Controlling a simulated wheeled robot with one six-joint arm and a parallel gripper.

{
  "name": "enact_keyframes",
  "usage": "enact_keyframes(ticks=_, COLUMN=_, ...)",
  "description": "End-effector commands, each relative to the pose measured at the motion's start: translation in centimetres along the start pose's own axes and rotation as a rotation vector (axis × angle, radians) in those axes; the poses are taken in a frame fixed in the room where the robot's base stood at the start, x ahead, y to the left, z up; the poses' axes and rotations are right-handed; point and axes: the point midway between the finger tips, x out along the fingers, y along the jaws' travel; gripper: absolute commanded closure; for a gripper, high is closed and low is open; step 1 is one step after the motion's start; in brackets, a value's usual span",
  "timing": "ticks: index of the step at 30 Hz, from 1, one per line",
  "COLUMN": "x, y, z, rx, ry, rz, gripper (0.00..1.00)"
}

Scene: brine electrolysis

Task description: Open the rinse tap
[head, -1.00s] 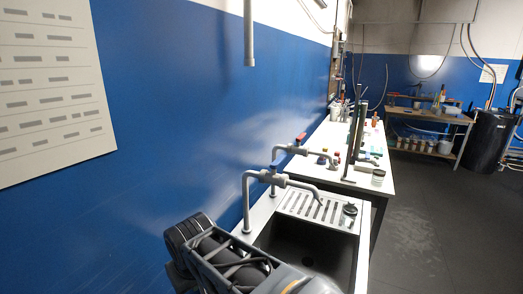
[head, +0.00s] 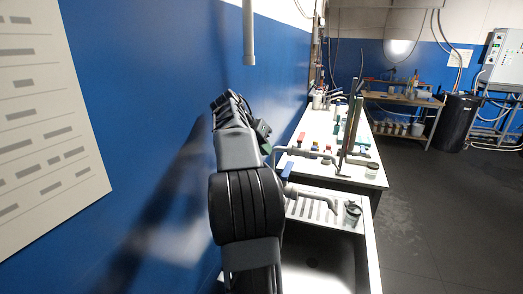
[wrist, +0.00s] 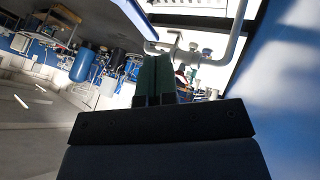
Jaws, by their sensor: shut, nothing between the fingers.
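Two grey taps stand along the blue wall. The near one has a blue lever (head: 287,170), and its spout (head: 318,196) reaches over the sink; my arm hides its riser. The far one has a red lever (head: 301,138). No label shows which is the rinse tap. My gripper (head: 263,131), with green fingers, is raised beside the wall, above and left of the blue lever. In the wrist view its fingers (wrist: 153,82) are shut and empty, and a grey tap pipe (wrist: 190,57) passes just beyond their tips. I cannot tell whether they touch it.
The dark sink (head: 325,262) with a white rim lies below the near tap. A slotted drainboard (head: 308,208) and a small dark-lidded jar (head: 352,213) are behind it. A grey pipe (head: 249,45) hangs from above. Open floor (head: 440,220) lies to the right.

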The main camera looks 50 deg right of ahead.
Motion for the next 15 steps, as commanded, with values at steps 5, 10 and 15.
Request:
enact_keyframes(ticks=5, x=3.1, y=0.1, z=0.0, rx=0.000, ry=-0.003, rz=0.001, gripper=1.00)
enact_keyframes(ticks=10, x=5.4, y=0.0, z=0.0, rx=-0.002, ry=-0.002, rz=-0.001, gripper=1.00)
enact_keyframes(ticks=15, x=6.9, y=-0.1, z=0.0, rx=-0.004, ry=0.000, rz=-0.002, gripper=1.00)
